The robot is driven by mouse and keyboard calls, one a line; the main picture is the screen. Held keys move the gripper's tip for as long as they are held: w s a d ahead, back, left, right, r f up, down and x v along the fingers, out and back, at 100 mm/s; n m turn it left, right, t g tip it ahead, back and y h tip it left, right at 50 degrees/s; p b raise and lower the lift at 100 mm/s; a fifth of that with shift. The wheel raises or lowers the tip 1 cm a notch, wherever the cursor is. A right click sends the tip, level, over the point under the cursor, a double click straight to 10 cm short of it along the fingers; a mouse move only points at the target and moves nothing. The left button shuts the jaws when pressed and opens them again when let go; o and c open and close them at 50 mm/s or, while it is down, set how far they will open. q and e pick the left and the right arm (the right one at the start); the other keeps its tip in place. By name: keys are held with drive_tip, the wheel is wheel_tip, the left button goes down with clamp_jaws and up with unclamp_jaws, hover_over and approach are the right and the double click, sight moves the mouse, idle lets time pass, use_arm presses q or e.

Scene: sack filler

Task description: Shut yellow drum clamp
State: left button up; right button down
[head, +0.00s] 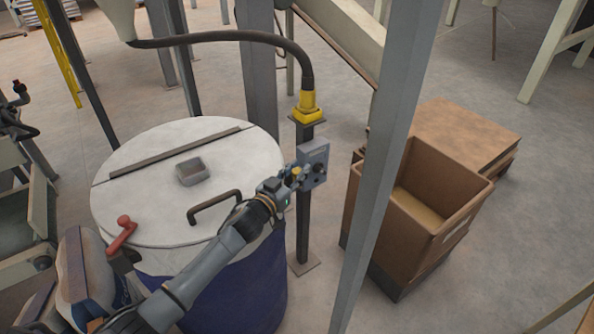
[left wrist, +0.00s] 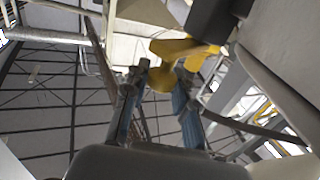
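A drum with a pale round lid (head: 190,150) and a dark blue body (head: 240,285) stands at left centre in the head view. My left gripper (head: 297,174) reaches over the lid's right edge, close to a grey box on a post. A small yellow piece shows at its fingertips. In the left wrist view, a forked yellow piece (left wrist: 185,48), which looks like the clamp, lies at and partly between the fingertips of my left gripper (left wrist: 160,78). The fingers stand apart; whether they press on it I cannot tell. My right gripper is not in view.
The grey box (head: 313,162) sits on a dark post (head: 303,230) with a yellow hose fitting (head: 307,108) above. A black handle (head: 214,205) and red lever (head: 122,230) are at the lid. A steel column (head: 385,170) and an open carton (head: 440,205) stand right.

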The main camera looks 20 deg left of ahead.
use_arm(q)
clamp_jaws()
drive_tip(key=shift+a+r+m+h+p, duration=0.1)
drive_tip(key=shift+m+h+p, duration=0.2)
drive_tip(key=shift+h, duration=0.2)
drive_tip(key=shift+s+a+f+m+g+h+p, duration=0.1)
drive_tip(key=shift+a+f+m+g+h+p, duration=0.15)
drive_tip(key=shift+m+g+h, duration=0.35)
drive_tip(key=o, duration=0.7)
unclamp_jaws()
drive_tip(key=shift+r, duration=0.1)
drive_tip(key=shift+o, duration=0.2)
drive_tip(key=shift+s, duration=0.1)
drive_tip(key=shift+a, duration=0.1)
